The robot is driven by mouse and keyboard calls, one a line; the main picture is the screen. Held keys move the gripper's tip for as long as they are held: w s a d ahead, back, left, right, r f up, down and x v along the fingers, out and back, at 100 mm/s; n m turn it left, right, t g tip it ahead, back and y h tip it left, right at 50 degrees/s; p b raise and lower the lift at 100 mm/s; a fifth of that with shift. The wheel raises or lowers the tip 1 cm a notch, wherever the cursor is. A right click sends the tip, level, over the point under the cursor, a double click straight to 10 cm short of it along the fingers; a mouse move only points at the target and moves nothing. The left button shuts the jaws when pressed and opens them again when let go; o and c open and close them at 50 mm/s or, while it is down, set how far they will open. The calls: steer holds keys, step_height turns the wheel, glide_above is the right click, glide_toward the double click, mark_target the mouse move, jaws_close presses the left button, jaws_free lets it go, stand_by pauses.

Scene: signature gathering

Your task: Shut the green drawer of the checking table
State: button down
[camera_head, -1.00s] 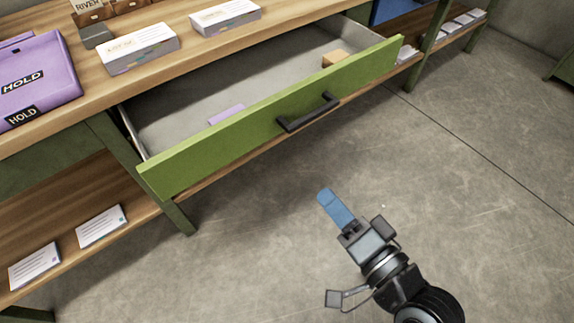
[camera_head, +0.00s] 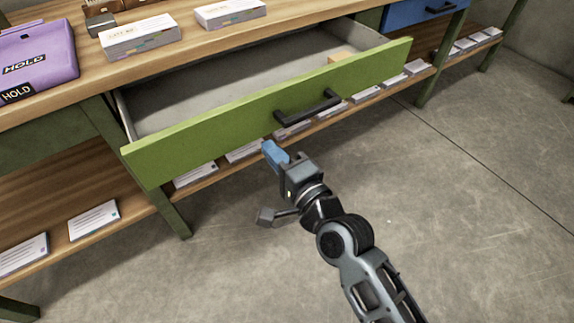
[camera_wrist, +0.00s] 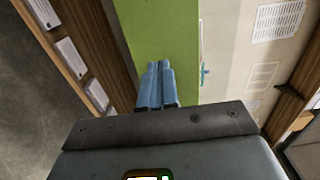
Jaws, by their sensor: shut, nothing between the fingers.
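The green drawer (camera_head: 215,132) of the checking table is pulled well out in the head view. Its black bar handle (camera_head: 308,107) sits right of the front's middle. A tan block (camera_head: 340,57) lies inside near the right end. My gripper (camera_head: 268,148) has blue fingers, shut and empty, at the lower part of the drawer front, left of the handle. In the wrist view the shut fingers (camera_wrist: 158,70) point at the green front (camera_wrist: 165,35). I cannot tell whether they touch it.
The wooden tabletop (camera_head: 180,65) carries a purple HOLD pouch (camera_head: 38,62) and paper stacks (camera_head: 138,37). A lower shelf (camera_head: 60,195) holds several paper stacks under the drawer. A blue drawer (camera_head: 415,12) is at the right. The floor in front is clear.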

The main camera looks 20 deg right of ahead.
mark_target(250, 126)
steer(key=shift+x, duration=3)
steer(key=shift+w+a, duration=0.2)
steer(key=shift+w, duration=0.45)
steer(key=b+x, duration=0.3)
steer(key=x, duration=0.6)
steer(key=b+x, duration=0.3)
steer(key=x, duration=0.7)
steer(key=shift+w+a+f+b, duration=0.1)
steer(key=shift+a+f+b, duration=0.05)
steer(key=shift+f+b, duration=0.15)
steer(key=shift+w+a+r+b, duration=0.15)
steer(key=shift+w+b, duration=0.2)
steer(key=shift+w, duration=0.2)
steer(key=shift+w+r, duration=0.15)
steer(key=shift+r, duration=0.15)
steer(key=shift+f, duration=0.1)
